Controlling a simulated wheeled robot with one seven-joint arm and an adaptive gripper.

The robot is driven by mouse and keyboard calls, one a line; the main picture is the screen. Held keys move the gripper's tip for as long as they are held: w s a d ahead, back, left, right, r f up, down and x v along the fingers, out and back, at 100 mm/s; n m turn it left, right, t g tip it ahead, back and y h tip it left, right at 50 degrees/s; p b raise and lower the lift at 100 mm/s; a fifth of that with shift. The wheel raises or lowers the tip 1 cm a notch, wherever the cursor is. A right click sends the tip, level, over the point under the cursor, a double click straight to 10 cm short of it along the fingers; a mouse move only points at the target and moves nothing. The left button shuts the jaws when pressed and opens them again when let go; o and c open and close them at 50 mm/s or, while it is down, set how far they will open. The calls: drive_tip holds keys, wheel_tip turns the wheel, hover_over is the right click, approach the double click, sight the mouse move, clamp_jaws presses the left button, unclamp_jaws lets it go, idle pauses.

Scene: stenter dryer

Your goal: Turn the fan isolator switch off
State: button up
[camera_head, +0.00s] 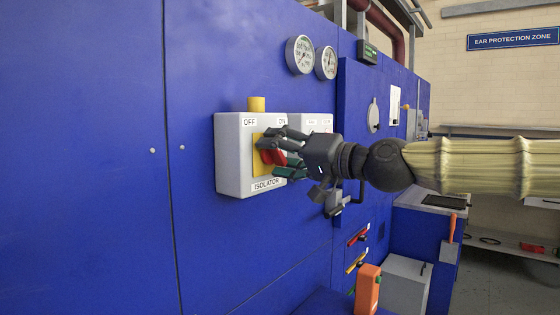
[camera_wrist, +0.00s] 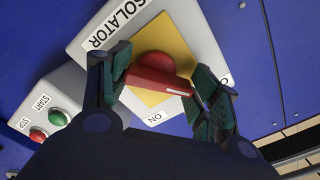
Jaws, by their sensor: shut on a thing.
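The isolator box (camera_head: 232,165) is pale grey, with OFF at its upper left, ON at its upper right and ISOLATOR below. Its yellow plate (camera_head: 257,170) carries a red rotary handle (camera_head: 272,157). My gripper (camera_head: 273,156) reaches in from the right and is shut on the handle. In the wrist view the red handle (camera_wrist: 158,84) spans between the two dark green finger pads. Its white-marked end lies at the right finger, toward the side between the ON label and the partly hidden OFF label. The fingers hide part of the plate in the head view.
A grey box with START and STOP buttons (camera_wrist: 48,128) adjoins the isolator. A yellow knob (camera_head: 256,104) tops the isolator box. Two gauges (camera_head: 313,57) are above on the blue panel (camera_head: 100,160). The panel to the left is clear.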

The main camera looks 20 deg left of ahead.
drive_tip(key=shift+f+n, duration=0.1)
drive_tip(key=shift+n, duration=0.6)
drive_tip(key=shift+b, duration=0.3)
drive_tip(key=o, duration=1)
drive_tip(key=shift+s, duration=0.1)
drive_tip(key=shift+v, duration=6)
